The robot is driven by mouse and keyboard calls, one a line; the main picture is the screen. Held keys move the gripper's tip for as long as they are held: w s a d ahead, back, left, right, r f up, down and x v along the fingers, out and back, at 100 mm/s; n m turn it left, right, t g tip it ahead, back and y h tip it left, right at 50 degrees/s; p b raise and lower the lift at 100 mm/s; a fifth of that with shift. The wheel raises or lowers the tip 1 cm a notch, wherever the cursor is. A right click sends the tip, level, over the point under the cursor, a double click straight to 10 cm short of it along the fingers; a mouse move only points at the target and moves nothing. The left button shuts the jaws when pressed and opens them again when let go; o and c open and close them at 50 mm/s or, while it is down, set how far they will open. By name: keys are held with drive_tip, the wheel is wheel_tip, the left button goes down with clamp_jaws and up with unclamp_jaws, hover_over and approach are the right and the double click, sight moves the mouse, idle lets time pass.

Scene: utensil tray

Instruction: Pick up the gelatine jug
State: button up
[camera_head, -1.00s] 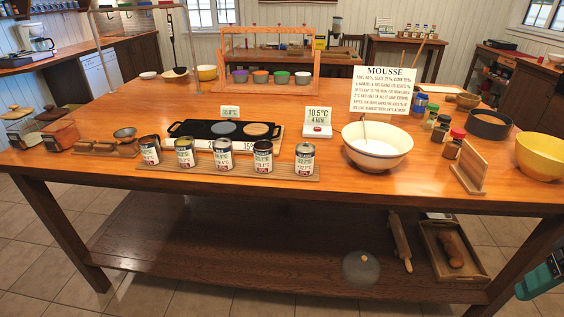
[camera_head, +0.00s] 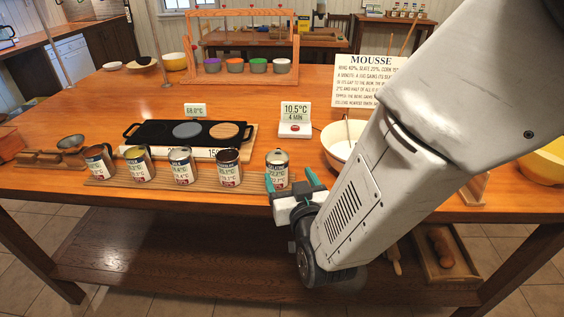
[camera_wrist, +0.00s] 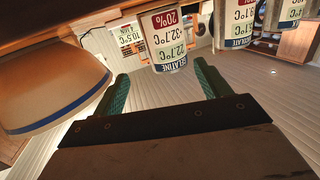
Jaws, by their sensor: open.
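The gelatine jug (camera_head: 277,170) is a metal can with a white label, upright at the right end of the row on the slatted board (camera_head: 240,188). It shows upside down in the wrist view (camera_wrist: 168,42), where its label reads "GELATINE". My gripper (camera_head: 294,180) is open and empty at the table's front edge, just front-right of the jug in the head view. In the wrist view the jug stands ahead of the gap between the teal fingertips (camera_wrist: 161,75). A gap seems to remain between fingers and jug.
Several similar cans, one of them dark (camera_head: 229,168), stand to the left on the board. A white mixing bowl (camera_head: 341,143) is close on the right, large in the wrist view (camera_wrist: 50,88). A black griddle (camera_head: 186,133) and a timer (camera_head: 295,129) lie behind.

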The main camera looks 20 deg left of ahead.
sight(275, 155)
drive_tip(key=shift+s+a+f, duration=0.15)
drive_tip(key=shift+s+a, duration=0.05)
drive_tip(key=shift+a, duration=0.2)
drive_tip(key=shift+w+a+y, duration=0.15)
drive_tip(key=shift+a+y, duration=0.05)
drive_tip(key=shift+y, duration=0.1)
drive_tip(key=x, duration=0.7)
drive_tip(key=shift+w, duration=0.15)
drive_tip(key=c, duration=1.2)
